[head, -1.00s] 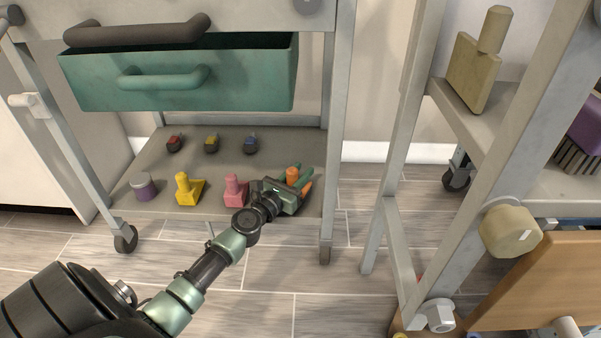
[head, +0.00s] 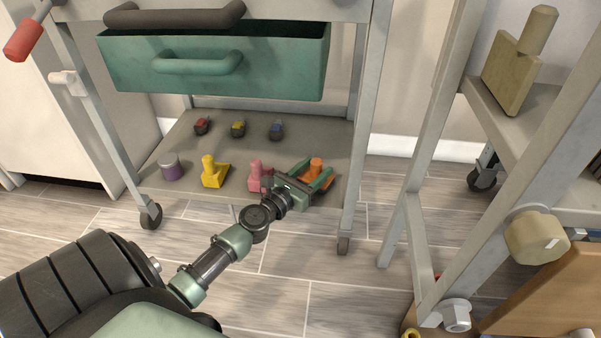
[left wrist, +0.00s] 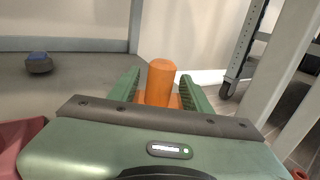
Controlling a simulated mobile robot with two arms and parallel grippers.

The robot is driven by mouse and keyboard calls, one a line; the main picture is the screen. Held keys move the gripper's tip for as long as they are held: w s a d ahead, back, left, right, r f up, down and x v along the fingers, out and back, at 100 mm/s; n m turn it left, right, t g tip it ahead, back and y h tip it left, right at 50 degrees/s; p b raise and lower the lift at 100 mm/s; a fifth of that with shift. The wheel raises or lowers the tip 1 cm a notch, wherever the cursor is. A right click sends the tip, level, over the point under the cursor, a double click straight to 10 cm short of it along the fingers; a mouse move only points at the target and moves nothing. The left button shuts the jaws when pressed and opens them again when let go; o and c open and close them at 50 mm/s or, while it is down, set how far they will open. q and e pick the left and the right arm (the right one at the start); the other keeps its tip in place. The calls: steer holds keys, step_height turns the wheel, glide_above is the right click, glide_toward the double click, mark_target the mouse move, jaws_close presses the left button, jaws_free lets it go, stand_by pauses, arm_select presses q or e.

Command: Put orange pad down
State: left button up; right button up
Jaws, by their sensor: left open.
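The orange pad (head: 316,168) has an upright round handle on a flat base and stands on the rack's lower shelf (head: 220,148), near its right front corner. It also shows in the left wrist view (left wrist: 161,82). My left gripper (head: 321,176) is open around the pad's handle, with one green finger on each side and a visible gap to the handle. The gripper partly hides the pad's base. My right gripper is not in view.
A pink pad (head: 257,174), a yellow pad (head: 213,172) and a purple-and-grey round piece (head: 170,167) stand in line left of the gripper. Small red, yellow and blue pieces (head: 276,130) sit behind. A green drawer (head: 215,75) hangs above. A rack post (head: 352,190) is close right.

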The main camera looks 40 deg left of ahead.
arm_select(q)
steer(key=s+b, duration=0.1)
steer(key=s, duration=0.6)
steer(key=shift+s+r, duration=0.1)
steer(key=shift+s, duration=0.15)
